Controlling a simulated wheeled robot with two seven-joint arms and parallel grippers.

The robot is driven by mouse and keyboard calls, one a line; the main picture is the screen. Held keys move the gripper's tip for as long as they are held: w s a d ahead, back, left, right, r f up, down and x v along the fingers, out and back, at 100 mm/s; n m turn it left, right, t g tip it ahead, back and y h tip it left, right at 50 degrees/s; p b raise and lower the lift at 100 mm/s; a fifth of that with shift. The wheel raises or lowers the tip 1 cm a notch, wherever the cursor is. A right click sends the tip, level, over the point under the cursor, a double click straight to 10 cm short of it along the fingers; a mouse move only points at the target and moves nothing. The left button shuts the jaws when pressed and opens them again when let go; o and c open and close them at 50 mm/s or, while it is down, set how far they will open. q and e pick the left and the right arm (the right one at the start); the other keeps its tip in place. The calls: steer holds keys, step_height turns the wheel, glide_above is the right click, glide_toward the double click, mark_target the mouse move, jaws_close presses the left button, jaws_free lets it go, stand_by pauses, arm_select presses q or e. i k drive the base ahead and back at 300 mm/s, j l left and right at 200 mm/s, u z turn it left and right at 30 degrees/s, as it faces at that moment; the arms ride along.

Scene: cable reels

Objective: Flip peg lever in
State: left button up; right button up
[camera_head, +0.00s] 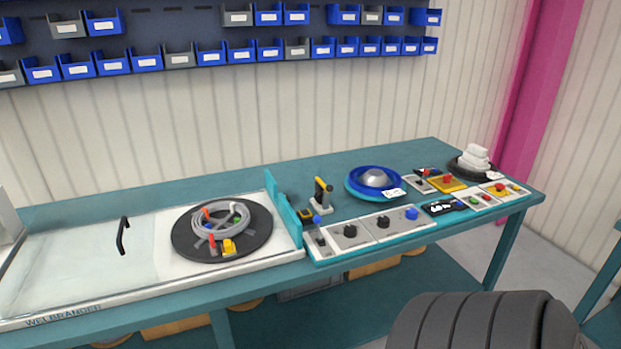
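A dark round reel plate (182,232) lies on the white part of the bench at left centre. A coil of grey cable (196,222) rests on it. Small coloured pegs stand around the coil: a red peg (206,214) at the back left, a red peg (212,243) at the front, and a green one at the right. A yellow block (229,246) sits at the plate's front. I cannot tell clearly which of these is the peg lever or how it is turned. Neither of my grippers is in view.
A teal upright plate (284,212) stands right of the reel. Control panels (362,236) with knobs line the bench front. A blue reel (358,194) and a yellow-black lever device (322,192) stand behind. A dark ribbed shape (480,325) covers the bottom right.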

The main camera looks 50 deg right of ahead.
mark_target(317, 219)
steer(key=z, duration=1.7)
